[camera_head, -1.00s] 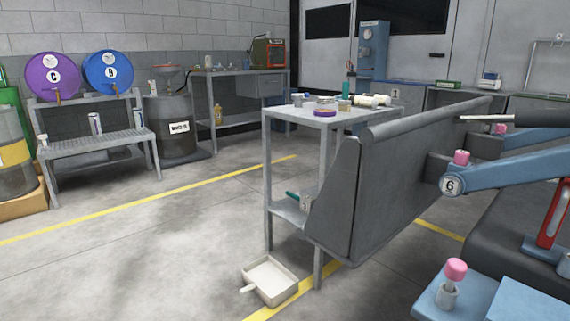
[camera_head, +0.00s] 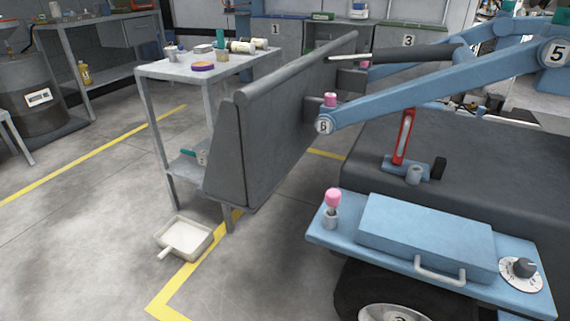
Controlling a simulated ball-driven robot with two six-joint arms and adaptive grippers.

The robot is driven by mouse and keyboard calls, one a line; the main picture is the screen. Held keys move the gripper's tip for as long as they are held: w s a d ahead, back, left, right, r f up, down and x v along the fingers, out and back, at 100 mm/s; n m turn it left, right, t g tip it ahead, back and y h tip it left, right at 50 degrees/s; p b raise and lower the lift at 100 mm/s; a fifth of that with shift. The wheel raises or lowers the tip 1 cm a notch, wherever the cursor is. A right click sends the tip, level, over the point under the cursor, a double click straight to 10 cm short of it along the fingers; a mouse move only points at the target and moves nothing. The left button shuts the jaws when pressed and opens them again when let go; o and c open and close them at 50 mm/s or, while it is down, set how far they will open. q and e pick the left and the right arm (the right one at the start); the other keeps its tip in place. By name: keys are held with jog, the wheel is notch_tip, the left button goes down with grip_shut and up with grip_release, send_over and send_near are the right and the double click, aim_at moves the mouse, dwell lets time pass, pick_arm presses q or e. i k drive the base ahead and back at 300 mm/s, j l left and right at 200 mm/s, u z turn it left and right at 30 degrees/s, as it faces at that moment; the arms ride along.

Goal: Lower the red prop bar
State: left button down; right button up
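The red prop bar (camera_head: 403,136) stands nearly upright on a small blue base (camera_head: 400,167) on the dark top of the machine, at the right of the head view. Its upper end meets the underside of the long blue arm (camera_head: 440,88) marked 6 and 5; whether it bears on it I cannot tell. A grey cylindrical piece (camera_head: 414,174) and a black block (camera_head: 439,167) sit beside its foot. Neither of my grippers shows in the head view.
A blue deck (camera_head: 425,232) with a pink-topped knob (camera_head: 333,200), a handle and a dial juts out in front. A dark grey panel (camera_head: 280,125) and a work table (camera_head: 190,67) stand left. A white tray (camera_head: 184,238) lies on the floor. Open floor is at left.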

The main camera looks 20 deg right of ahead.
aim_at(404, 131)
jog(key=z, duration=1.45)
